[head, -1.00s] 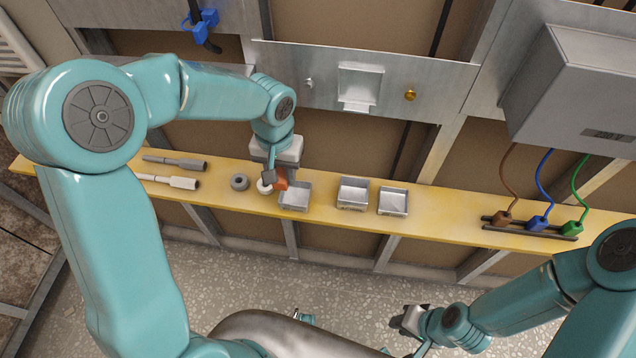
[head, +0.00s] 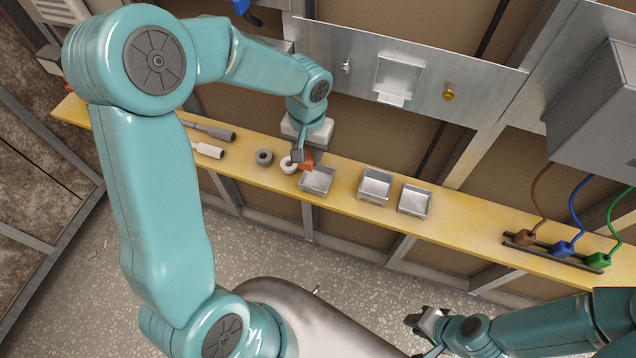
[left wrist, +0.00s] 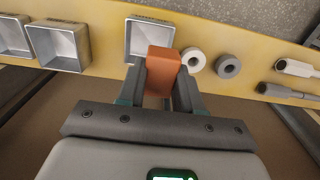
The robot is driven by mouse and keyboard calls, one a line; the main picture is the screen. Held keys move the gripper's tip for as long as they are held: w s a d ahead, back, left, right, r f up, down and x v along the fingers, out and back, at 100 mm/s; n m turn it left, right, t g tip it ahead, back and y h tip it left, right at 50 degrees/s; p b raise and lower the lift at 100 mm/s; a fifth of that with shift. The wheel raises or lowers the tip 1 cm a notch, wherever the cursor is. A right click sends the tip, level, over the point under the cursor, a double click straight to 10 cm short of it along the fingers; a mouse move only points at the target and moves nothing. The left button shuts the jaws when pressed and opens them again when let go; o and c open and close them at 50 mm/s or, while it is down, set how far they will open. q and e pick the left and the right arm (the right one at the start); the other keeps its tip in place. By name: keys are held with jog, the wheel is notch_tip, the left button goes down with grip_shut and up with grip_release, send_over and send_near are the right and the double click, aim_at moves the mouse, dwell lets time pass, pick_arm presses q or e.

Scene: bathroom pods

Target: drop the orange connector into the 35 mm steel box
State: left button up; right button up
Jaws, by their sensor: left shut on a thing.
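My left gripper (head: 304,158) is shut on the orange connector (head: 307,162). In the left wrist view the orange connector (left wrist: 162,72) sits between the two fingers, its top end overlapping the near edge of a steel box (left wrist: 149,38). In the head view that box (head: 317,181) is the leftmost of three open steel boxes on the yellow shelf. The other two are the middle box (head: 375,187) and the right box (head: 414,200). I cannot read which is 35 mm. All three look empty. My right gripper (head: 427,324) is low at the front, away from the shelf; its jaws are unclear.
A white ring (head: 288,165) and a grey ring (head: 264,157) lie left of the boxes, with two grey-white tools (head: 207,150) further left. Brown, blue and green plugs (head: 562,248) stand at the right. A metal wall plate (head: 412,75) is behind the shelf.

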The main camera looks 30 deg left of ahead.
pick_arm(q)
jog(key=shift+f, duration=0.6)
jog(key=shift+a+r, duration=0.1)
jog(key=o, duration=1.1)
jog(key=shift+w, duration=0.1)
notch_tip(320, 180, up, 16)
jog(key=shift+r, duration=0.15)
